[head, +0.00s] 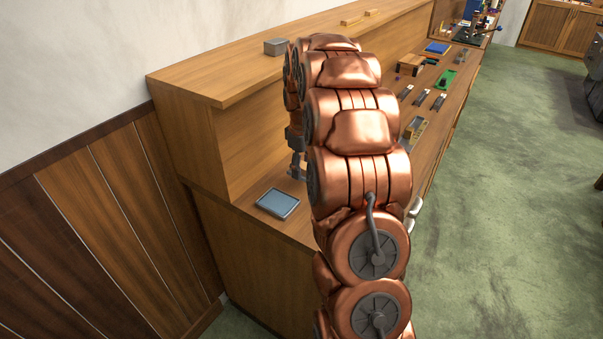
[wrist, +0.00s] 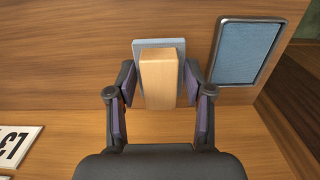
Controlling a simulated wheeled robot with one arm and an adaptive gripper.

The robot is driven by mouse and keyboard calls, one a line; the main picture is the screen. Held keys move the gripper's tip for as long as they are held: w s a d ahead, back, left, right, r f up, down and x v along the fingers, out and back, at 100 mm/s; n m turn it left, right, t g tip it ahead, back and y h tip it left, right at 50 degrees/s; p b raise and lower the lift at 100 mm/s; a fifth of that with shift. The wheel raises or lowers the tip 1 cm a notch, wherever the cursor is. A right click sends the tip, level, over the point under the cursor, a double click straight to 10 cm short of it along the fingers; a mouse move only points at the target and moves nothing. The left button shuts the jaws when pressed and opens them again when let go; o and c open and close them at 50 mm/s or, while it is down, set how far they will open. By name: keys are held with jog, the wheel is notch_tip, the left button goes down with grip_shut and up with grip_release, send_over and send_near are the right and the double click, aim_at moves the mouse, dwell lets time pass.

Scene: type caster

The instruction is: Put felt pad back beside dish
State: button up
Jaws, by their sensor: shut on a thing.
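My gripper (wrist: 160,84) is shut on the felt pad (wrist: 160,82), which looks like a pale wooden block with a flat grey piece at its far end. One finger is on each side of the block. The dish (wrist: 246,50), a shallow rectangle with a dark rim and a blue-grey inside, lies just right of the pad in the wrist view. In the head view the dish (head: 278,203) is near the close end of the counter, and my gripper (head: 296,168) is just beyond it. My arm hides the pad there. I cannot tell whether the pad touches the counter.
The wooden counter (head: 235,200) has a raised back shelf (head: 200,88) bearing a grey box (head: 275,46). A white lettered card (wrist: 18,146) lies at lower left in the wrist view. Farther along are a green board (head: 446,79), a blue item (head: 437,48) and small parts.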

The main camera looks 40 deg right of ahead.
jog(key=shift+w, duration=0.3)
jog(key=shift+f+p, duration=0.9)
jog(key=shift+f, duration=0.85)
jog(key=shift+f, duration=0.2)
jog(key=o, duration=1.1)
notch_tip(320, 180, up, 12)
jog(key=b, duration=0.3)
jog(key=shift+f, duration=0.1)
jog(key=shift+r, duration=0.3)
